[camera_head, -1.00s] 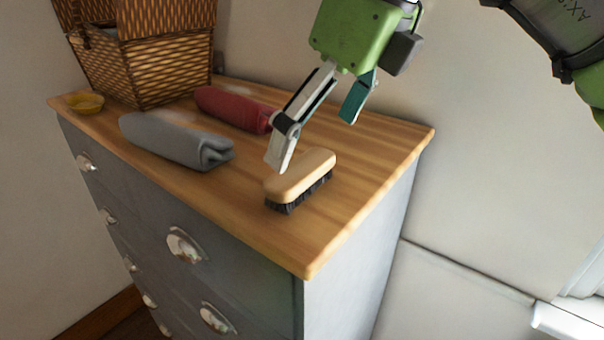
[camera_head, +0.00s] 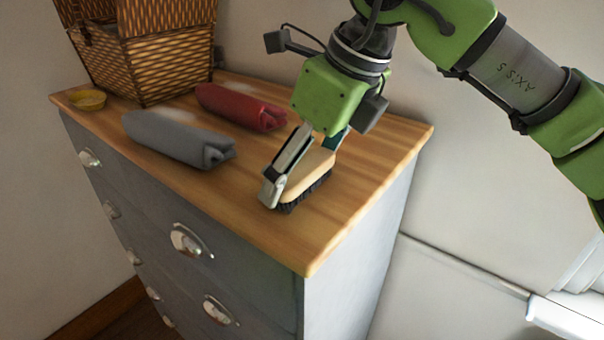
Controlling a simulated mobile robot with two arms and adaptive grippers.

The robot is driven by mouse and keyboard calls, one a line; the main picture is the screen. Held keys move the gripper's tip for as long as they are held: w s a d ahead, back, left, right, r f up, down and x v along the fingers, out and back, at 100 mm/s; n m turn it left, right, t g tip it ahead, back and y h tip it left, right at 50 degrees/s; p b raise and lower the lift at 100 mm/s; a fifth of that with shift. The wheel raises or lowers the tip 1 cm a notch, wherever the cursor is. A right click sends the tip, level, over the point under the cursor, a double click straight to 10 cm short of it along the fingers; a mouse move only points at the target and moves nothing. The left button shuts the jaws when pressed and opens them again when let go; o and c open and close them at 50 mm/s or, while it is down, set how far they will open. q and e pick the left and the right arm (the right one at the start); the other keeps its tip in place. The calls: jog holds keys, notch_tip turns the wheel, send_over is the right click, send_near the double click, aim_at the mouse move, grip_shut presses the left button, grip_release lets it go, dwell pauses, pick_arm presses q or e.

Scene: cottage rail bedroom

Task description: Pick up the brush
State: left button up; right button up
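The brush (camera_head: 312,172) lies bristles down on the wooden top of the dresser, near its right end. It has a pale wooden back and dark bristles. My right gripper (camera_head: 302,172) is lowered over it, with its fingers spread apart. The near finger stands at the front left side of the brush. The other finger is at the far side, partly hidden behind the brush and the gripper body. I cannot tell if either finger touches the wood. My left gripper is not in view.
A grey rolled towel (camera_head: 175,138) and a red rolled towel (camera_head: 238,106) lie left of the brush. An open wicker basket (camera_head: 150,65) and a small yellow bowl (camera_head: 87,100) stand at the back left. The dresser top (camera_head: 285,240) is clear in front of the brush.

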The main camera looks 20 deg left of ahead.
dwell(0.3)
jog(key=shift+r+b, duration=0.3)
jog(key=shift+r, duration=0.25)
jog(key=s+r, duration=0.1)
jog(key=r, duration=0.1)
jog(key=s+r+b, duration=0.1)
jog(key=r, duration=0.1)
jog(key=s+r+b, duration=0.1)
jog(key=s+r, duration=0.1)
jog(key=shift+a+r, duration=0.2)
jog(key=shift+r, duration=0.2)
jog(key=s+r+b, duration=0.2)
jog(key=s+r, duration=0.3)
jog(key=s, duration=0.5)
jog(key=shift+a, duration=0.3)
jog(key=o, duration=0.4)
jog(key=shift+c, duration=1.1)
